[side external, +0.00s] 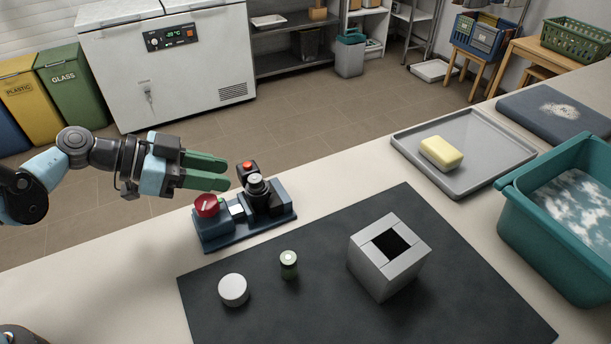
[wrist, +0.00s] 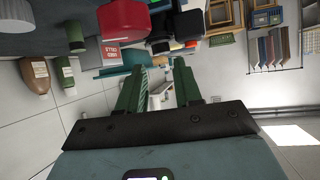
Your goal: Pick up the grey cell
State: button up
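A second cylinder with a light grey top (side external: 256,182) stands in the black holder of a blue fixture (side external: 245,229). I cannot tell for certain which is the grey cell. My gripper (side external: 226,171) is in the air to the left of the fixture's holder, pointing sideways. Its two green fingers are apart with nothing between them. The wrist view also shows the open fingers (wrist: 158,85), with a green cylinder (wrist: 75,32) at the upper left.
The fixture carries a red knob (side external: 206,205) and a red button (side external: 247,166). A white round lid (side external: 233,289) and a grey box with a square opening (side external: 378,279) are on the mat (side external: 330,317). A grey tray (side external: 477,176) and teal tub (side external: 544,236) are at right.

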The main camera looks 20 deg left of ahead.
aim_at(253, 179)
jog(key=x, duration=0.5)
jog(key=shift+r, duration=0.15)
jog(key=shift+w+d, duration=0.15)
jog(key=shift+d, duration=0.1)
jog(key=shift+c, duration=0.3)
